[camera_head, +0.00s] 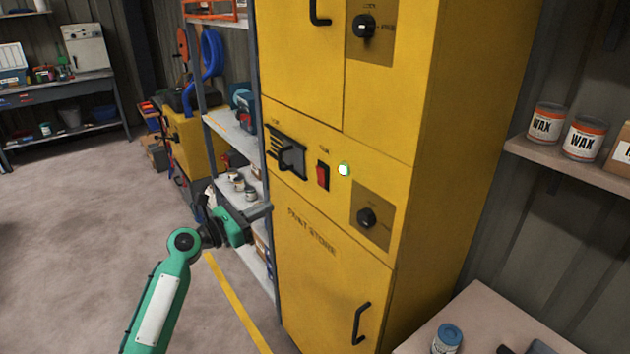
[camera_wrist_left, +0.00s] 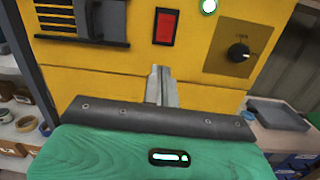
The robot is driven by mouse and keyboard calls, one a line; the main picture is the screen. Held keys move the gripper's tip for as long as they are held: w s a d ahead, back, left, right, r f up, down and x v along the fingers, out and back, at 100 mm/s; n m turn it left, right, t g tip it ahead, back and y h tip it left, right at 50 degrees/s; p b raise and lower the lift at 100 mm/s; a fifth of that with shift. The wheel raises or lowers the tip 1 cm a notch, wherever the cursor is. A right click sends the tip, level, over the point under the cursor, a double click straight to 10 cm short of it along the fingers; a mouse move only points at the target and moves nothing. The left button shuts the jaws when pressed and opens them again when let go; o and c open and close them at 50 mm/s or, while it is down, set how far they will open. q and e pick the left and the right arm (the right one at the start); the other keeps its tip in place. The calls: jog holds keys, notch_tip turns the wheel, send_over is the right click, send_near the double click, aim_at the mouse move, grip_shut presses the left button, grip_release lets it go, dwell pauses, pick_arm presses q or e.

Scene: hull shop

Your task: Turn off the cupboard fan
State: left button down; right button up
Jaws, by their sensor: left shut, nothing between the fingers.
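The yellow cupboard (camera_head: 340,245) marked "PAINT STORE" stands in the middle of the head view. Its red rocker switch (camera_head: 323,176) sits on the front panel beside a lit green lamp (camera_head: 344,170). In the left wrist view the red switch (camera_wrist_left: 165,27) is above the fingertips and the green lamp (camera_wrist_left: 208,6) is at the top edge. My left gripper (camera_head: 268,208) is shut and empty, in front of the cupboard, below and left of the switch. Its closed fingers (camera_wrist_left: 160,85) point toward the panel, apart from the switch in the picture. My right gripper is not in view.
A dark vent with a lever (camera_head: 287,152) is left of the switch. Black knobs sit above (camera_head: 363,27) and lower right (camera_head: 366,217). A door handle (camera_head: 361,323) sticks out below. Grey shelving (camera_head: 238,128) stands left; a bench (camera_head: 495,315) is at lower right.

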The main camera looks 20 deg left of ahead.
pick_arm(q)
notch_tip(320, 180, up, 2)
jog(key=r+h, duration=0.1)
jog(key=p, duration=0.4)
send_near(320, 173)
jog(key=x, duration=0.5)
jog(key=shift+w+d+r, duration=0.1)
jog(key=shift+d+r, duration=0.1)
jog(key=shift+w+d, duration=0.5)
jog(key=shift+w, duration=0.05)
